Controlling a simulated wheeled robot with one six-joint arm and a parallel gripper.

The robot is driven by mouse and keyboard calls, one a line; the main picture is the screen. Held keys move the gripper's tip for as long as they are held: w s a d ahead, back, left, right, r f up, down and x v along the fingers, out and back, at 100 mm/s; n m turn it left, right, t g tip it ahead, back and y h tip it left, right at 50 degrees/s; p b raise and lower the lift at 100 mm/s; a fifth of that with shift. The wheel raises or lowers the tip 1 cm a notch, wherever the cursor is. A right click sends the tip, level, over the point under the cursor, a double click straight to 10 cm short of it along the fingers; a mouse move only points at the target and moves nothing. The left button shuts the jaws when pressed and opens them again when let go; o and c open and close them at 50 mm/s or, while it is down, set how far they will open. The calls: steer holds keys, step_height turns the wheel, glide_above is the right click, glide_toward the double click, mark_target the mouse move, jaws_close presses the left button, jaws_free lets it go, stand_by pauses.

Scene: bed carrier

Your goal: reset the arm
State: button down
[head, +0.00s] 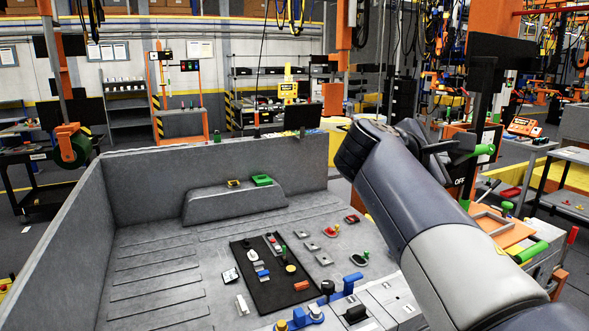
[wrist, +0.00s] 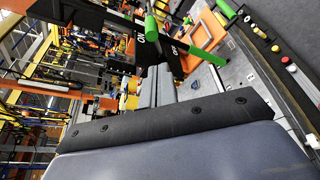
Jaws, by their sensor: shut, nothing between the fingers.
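My arm (head: 420,215) reaches up from the lower right in the head view, and its wrist end is raised above the right side of the grey bed. My gripper (wrist: 158,72) shows in the wrist view as two grey fingers side by side, shut and empty. In the head view it is mostly hidden behind the wrist. A black ON/OFF post (wrist: 160,42) with green handles (wrist: 205,60) shows beyond the fingertips in the wrist view. I cannot tell the gap between them.
The grey bed (head: 150,240) has a black mat (head: 268,285) with several small parts. An orange tray (head: 520,236) and a green handle (head: 530,252) stand close to the arm's right. A dark monitor (head: 302,117) sits behind the bed. The bed's left floor is clear.

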mark_target(458, 160)
steer(key=shift+d, duration=0.1)
steer(key=p+x, duration=0.2)
steer(key=x, duration=0.7)
steer(key=shift+w+p, duration=0.1)
steer(key=shift+p, duration=0.25)
